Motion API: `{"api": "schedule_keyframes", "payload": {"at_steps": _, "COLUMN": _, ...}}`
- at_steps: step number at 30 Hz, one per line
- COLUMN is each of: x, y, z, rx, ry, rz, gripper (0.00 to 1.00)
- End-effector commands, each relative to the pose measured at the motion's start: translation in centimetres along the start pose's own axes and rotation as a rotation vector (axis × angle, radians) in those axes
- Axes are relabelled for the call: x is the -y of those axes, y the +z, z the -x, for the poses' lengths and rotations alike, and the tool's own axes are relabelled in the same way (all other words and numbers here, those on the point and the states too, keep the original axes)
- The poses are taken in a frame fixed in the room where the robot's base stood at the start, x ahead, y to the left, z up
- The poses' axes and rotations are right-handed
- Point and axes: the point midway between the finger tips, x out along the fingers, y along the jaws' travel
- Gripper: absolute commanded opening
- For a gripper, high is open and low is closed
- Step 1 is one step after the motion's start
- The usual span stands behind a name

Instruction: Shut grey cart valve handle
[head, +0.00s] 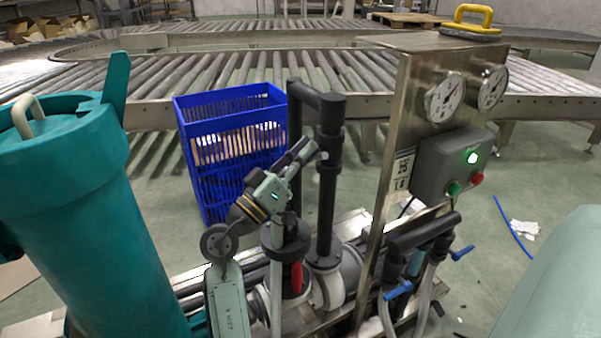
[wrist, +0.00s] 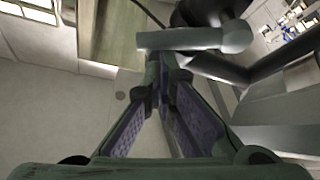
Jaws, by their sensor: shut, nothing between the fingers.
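My gripper (head: 309,147) is shut and empty, raised beside the upright black pipe (head: 331,185) of the cart. In the wrist view its fingers (wrist: 166,80) meet at the tips. A grey bar with a rounded end, which looks like the valve handle (wrist: 195,39), lies just past the fingertips in the wrist view, next to a dark pipe. I cannot tell whether the tips touch it. In the head view only a small pale piece at the pipe, perhaps part of this handle (head: 323,156), shows near the fingertips.
A red handle (head: 296,279) and blue handles (head: 398,290) sit lower on the cart. A gauge panel (head: 400,130) stands right of the pipe. A blue crate (head: 215,118) is behind my arm, and a teal tank (head: 85,210) stands at the left.

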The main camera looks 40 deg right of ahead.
Motion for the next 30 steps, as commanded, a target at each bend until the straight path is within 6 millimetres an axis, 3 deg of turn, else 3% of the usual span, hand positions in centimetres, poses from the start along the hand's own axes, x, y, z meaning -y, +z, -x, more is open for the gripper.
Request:
{"api": "schedule_keyframes", "payload": {"at_steps": 1, "x": 0.4, "y": 1.1, "z": 0.6, "rx": 0.001, "ry": 0.018, "rz": -0.028, "gripper": 0.0}}
{"api": "schedule_keyframes", "payload": {"at_steps": 11, "x": -0.1, "y": 1.9, "z": 1.1, "rx": 0.002, "ry": 0.108, "rz": -0.181, "gripper": 0.0}}
{"api": "schedule_keyframes", "payload": {"at_steps": 30, "x": -0.5, "y": 2.6, "z": 1.5, "rx": 0.002, "ry": 0.111, "rz": -0.186, "gripper": 0.0}}
